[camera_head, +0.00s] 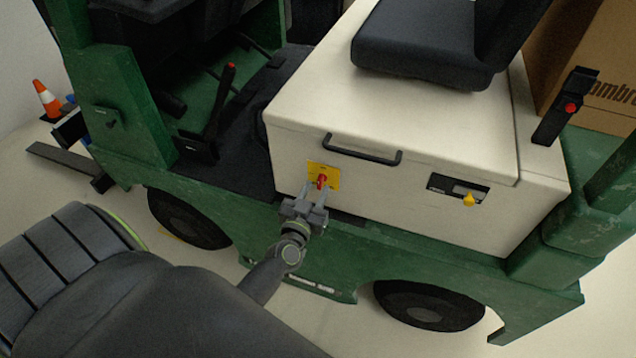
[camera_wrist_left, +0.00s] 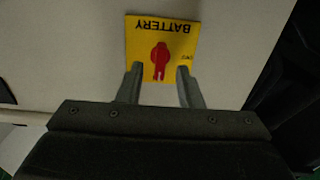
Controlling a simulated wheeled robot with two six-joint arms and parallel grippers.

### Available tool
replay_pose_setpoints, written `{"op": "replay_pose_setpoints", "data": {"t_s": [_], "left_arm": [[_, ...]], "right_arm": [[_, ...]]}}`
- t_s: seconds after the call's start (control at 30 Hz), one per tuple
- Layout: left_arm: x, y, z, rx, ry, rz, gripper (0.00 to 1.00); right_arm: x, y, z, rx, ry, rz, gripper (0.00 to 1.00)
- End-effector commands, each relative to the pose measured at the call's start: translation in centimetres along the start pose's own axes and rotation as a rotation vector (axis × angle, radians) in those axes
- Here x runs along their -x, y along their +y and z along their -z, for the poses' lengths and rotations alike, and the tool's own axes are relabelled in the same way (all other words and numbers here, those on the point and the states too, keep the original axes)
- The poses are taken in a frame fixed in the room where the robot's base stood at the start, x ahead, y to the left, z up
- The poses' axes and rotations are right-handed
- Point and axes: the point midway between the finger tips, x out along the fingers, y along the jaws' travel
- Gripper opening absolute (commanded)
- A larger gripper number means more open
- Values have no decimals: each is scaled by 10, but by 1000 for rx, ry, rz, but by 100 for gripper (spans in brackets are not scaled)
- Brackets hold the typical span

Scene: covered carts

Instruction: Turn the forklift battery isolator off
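The battery isolator is a red knob (camera_head: 322,181) on a yellow plate (camera_head: 331,173) on the cream side panel of the green forklift (camera_head: 390,250). In the left wrist view the plate (camera_wrist_left: 178,32) reads BATTERY upside down, and the red knob (camera_wrist_left: 160,60) has its narrow end pointing down the picture. My left gripper (camera_head: 314,192) is in front of the plate. In the wrist view its two fingers (camera_wrist_left: 160,84) are apart, one on each side of the knob's lower end, with a gap around it. Whether the fingers touch the panel I cannot tell. My right gripper is not in view.
A black handle (camera_head: 362,154) sits above and right of the plate. The black seat (camera_head: 430,45) is above. A lever with a red tip (camera_head: 220,100) stands at left. An orange cone (camera_head: 46,99) is far left.

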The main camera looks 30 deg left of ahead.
Motion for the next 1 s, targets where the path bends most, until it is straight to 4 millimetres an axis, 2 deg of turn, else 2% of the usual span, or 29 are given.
{"op": "replay_pose_setpoints", "data": {"t_s": [0.1, 0.2, 0.53, 0.8, 1.0], "left_arm": [[-14, 0, 0, 0, 1, -1, 33], [-20, 0, 0, -1, 0, 0, 33], [-23, 0, 0, 0, 0, 0, 33], [-23, 0, 0, 0, 0, 0, 0], [-23, 0, 0, 3, 0, 0, 0]], "right_arm": [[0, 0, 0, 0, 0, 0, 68], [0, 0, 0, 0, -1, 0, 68], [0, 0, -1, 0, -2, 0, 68], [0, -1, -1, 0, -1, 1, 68], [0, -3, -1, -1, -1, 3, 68]]}}
